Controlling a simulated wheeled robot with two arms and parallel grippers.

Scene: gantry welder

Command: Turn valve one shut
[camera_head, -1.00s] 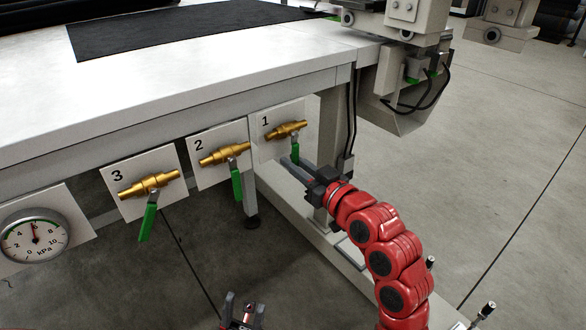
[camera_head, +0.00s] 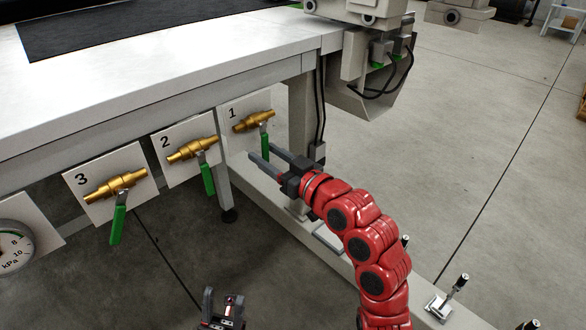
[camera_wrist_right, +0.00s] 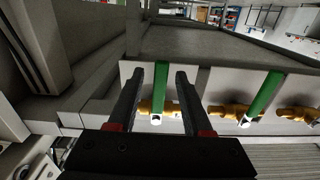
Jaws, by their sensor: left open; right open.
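Valve one (camera_head: 253,121) is a brass valve on the white plate marked 1, under the table's edge. Its green handle (camera_head: 265,141) hangs down from it. My right gripper (camera_head: 260,151) is open just in front of and below that valve, its fingers pointing at the handle. My left gripper (camera_head: 223,298) is open and empty at the bottom of the head view, over the floor and away from the valves.
Valve two (camera_head: 193,149) and valve three (camera_head: 115,185), also with hanging green handles, are to the left. A pressure gauge (camera_head: 18,245) is partly cut off at the left edge. The table leg (camera_head: 301,120) stands right of valve one.

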